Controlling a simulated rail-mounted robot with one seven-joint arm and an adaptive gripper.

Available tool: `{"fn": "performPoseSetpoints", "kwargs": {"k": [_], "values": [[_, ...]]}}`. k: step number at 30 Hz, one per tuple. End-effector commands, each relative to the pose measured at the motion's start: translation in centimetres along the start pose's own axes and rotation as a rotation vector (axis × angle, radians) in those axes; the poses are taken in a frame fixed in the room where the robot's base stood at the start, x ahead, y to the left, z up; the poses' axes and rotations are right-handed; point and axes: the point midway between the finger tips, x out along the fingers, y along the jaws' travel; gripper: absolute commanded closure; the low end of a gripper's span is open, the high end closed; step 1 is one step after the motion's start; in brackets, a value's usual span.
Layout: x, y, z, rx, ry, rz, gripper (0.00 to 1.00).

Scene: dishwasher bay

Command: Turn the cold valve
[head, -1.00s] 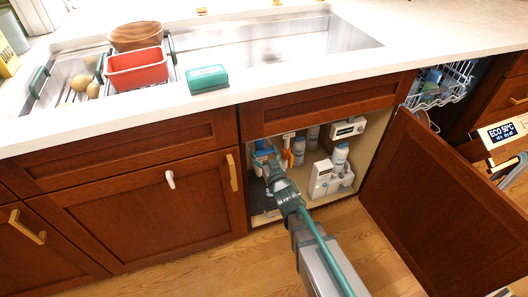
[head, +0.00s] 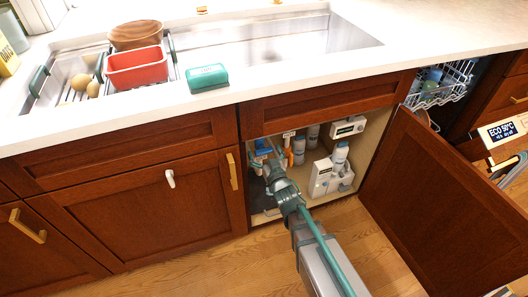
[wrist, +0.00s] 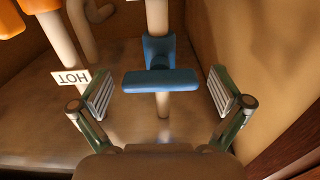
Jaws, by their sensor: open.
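The cold valve (wrist: 160,80) has a blue bar handle on a pale vertical pipe, centred in the wrist view. In the head view the blue valve (head: 263,144) shows at the left inside the open cabinet. My gripper (wrist: 163,92) is open, with one finger on each side of the blue handle. Gaps show between both fingers and the handle's ends. In the head view my gripper (head: 270,160) reaches into the cabinet, and its fingertips are hard to make out.
A HOT tag (wrist: 70,77) and an orange valve (wrist: 40,5) are to the left. The cabinet's side wall (wrist: 265,60) is close on the right. A white unit (head: 320,178) and bottles stand deeper inside. The cabinet door (head: 440,200) hangs open at right.

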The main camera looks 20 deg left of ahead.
Motion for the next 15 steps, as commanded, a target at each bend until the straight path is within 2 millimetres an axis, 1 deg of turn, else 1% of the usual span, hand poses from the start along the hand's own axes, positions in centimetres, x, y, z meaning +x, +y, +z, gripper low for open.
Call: {"fn": "performPoseSetpoints", "kwargs": {"k": [5,12,15], "values": [[-1.7,0.0,0.0,0.000,-0.001,0.000,0.00],[-5.4,0.0,-0.1,0.000,-0.001,0.000,0.00],[-6.6,0.0,-0.1,0.000,-0.002,0.001,0.00]]}}
